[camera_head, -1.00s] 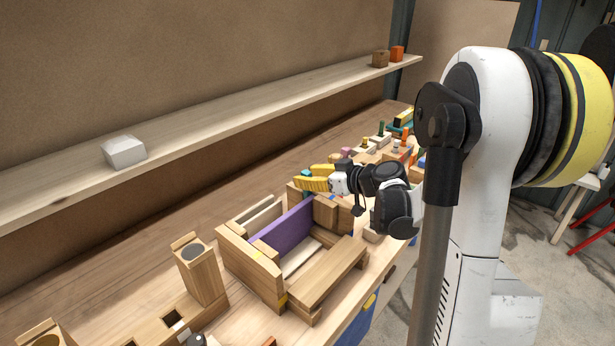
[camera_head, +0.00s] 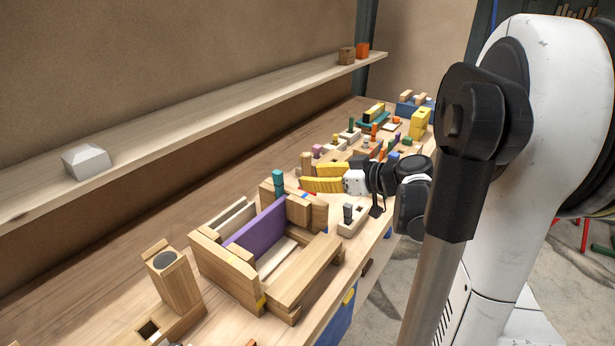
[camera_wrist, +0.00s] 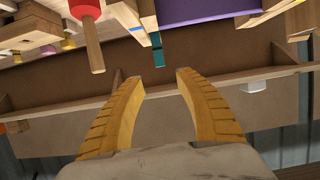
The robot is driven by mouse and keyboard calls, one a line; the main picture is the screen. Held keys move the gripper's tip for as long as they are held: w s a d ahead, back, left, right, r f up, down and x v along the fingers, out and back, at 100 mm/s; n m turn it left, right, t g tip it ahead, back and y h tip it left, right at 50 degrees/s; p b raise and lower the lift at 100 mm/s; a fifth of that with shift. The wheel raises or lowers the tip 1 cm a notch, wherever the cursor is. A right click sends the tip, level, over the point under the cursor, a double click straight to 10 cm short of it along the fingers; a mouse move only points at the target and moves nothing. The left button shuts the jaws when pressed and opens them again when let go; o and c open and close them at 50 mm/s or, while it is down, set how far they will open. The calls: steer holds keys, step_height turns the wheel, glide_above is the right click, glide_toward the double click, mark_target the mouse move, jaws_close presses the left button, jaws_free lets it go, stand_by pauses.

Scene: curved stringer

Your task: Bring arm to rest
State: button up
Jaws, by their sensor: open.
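My gripper (camera_head: 322,178) has yellow ribbed fingers and hangs above the workbench, pointing left, beyond the wooden box with the purple panel (camera_head: 256,226). In the wrist view my gripper (camera_wrist: 159,82) is open, with clear space between its fingertips and nothing held. A teal peg (camera_head: 278,183) stands just left of the fingertips in the head view. In the wrist view the teal piece (camera_wrist: 157,50) shows beyond the gap between the fingers. I cannot tell whether the fingers touch anything, but they look apart from it.
A shelf (camera_head: 205,126) runs along the wall with a white block (camera_head: 87,161), a brown cube (camera_head: 346,56) and an orange cube (camera_head: 363,50). Wooden holders (camera_head: 174,278) stand at the near left. Several coloured pieces crowd the far bench. Open floor (camera_head: 385,300) lies right of the bench.

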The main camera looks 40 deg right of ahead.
stand_by(0.4)
steer(key=s+a+f+m+g, duration=0.1)
steer(key=s+a+g, duration=0.15)
steer(key=a, duration=0.55)
steer(key=s+a+f+m+g, duration=0.1)
steer(key=s+a+g, duration=0.15)
steer(key=a, duration=0.55)
steer(key=s+a+f+m+g+h, duration=0.1)
steer(key=s+a+h, duration=0.3)
steer(key=s, duration=0.7)
steer(key=shift+s+a+f+m+h, duration=0.3)
steer(key=shift+a+f+m+h, duration=0.25)
steer(key=shift+a, duration=0.5)
